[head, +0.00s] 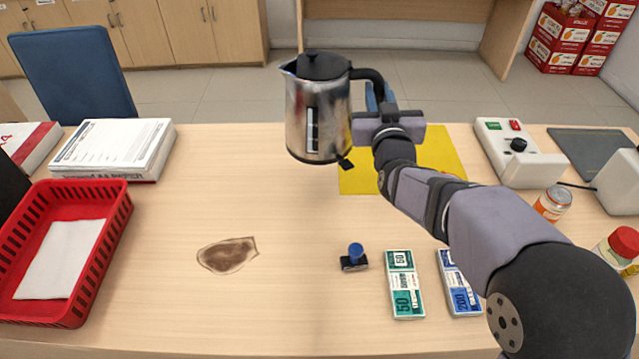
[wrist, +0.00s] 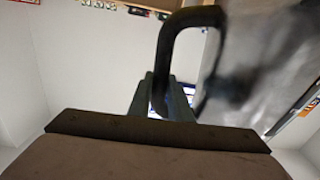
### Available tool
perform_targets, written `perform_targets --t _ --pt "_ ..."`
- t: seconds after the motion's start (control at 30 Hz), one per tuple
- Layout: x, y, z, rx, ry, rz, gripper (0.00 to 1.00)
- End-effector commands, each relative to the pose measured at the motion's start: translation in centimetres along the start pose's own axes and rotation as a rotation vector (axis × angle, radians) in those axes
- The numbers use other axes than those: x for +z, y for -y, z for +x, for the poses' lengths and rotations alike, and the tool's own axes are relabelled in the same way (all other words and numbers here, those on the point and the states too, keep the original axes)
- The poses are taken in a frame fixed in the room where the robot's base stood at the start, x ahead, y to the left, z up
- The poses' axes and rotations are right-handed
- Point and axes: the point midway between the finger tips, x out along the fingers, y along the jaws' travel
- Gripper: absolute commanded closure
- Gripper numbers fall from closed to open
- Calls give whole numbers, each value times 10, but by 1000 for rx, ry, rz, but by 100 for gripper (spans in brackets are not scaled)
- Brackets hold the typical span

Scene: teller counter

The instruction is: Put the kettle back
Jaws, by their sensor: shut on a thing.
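The kettle (head: 317,108) is steel with a black lid and a black handle on its right side. It is upright and appears held above the counter, toward the far edge. My gripper (head: 374,98) is shut on the kettle's handle. In the wrist view the dark handle (wrist: 190,22) runs down between the fingers of my gripper (wrist: 162,100), and the kettle's blurred steel body (wrist: 270,60) fills the right side. A yellow mat (head: 432,150) lies on the counter behind my arm, right of the kettle and partly hidden.
A brown stain (head: 227,255) marks the counter at left centre. A stamp (head: 354,257) and banknote bundles (head: 404,284) lie in front. A red basket (head: 100,240) and paper packs (head: 112,148) stand left. A white control box (head: 518,155), a can (head: 553,202) and a red-lidded jar (head: 620,245) stand right.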

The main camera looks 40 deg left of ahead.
Motion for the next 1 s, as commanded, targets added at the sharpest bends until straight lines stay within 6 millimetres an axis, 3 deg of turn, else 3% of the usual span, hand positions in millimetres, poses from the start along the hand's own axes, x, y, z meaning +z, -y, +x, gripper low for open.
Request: perform_targets --t 0.3,0.67,1.0 --pt "25 0 0 4 -12 7 100" --pt "38 1 0 3 -14 7 100" --pt "81 3 1 3 -11 6 100"
